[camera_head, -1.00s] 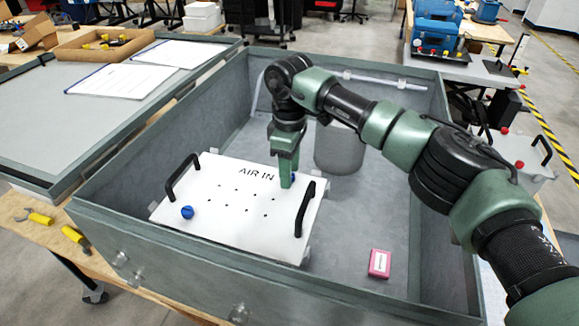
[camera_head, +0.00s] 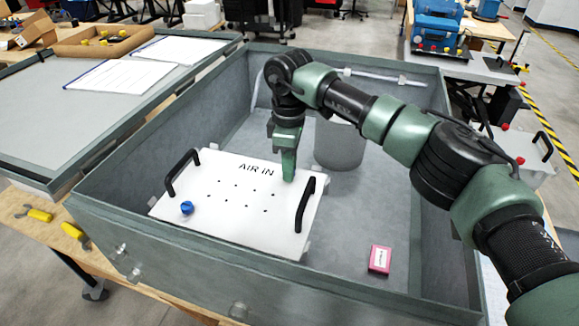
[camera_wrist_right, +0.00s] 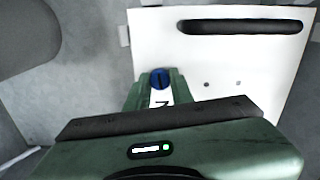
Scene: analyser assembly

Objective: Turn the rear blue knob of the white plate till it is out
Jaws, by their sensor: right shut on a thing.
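The white plate (camera_head: 215,221) marked "AIR IN" lies in the grey-green case, with a black handle at each side. The front blue knob (camera_head: 187,208) stands at its near left corner. My right gripper (camera_head: 288,178) points down at the plate's far right corner and hides the rear blue knob in the head view. In the right wrist view the rear blue knob (camera_wrist_right: 160,79) sits between the fingertips of my right gripper (camera_wrist_right: 158,82), which is shut on it. The white plate (camera_wrist_right: 225,60) spreads to the right there. My left gripper is out of view.
A grey cylinder (camera_head: 338,146) stands in the case behind the plate. A pink box (camera_head: 380,260) lies on the case floor at right. The right handle (camera_head: 305,205) is close to my gripper. The case walls surround the plate.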

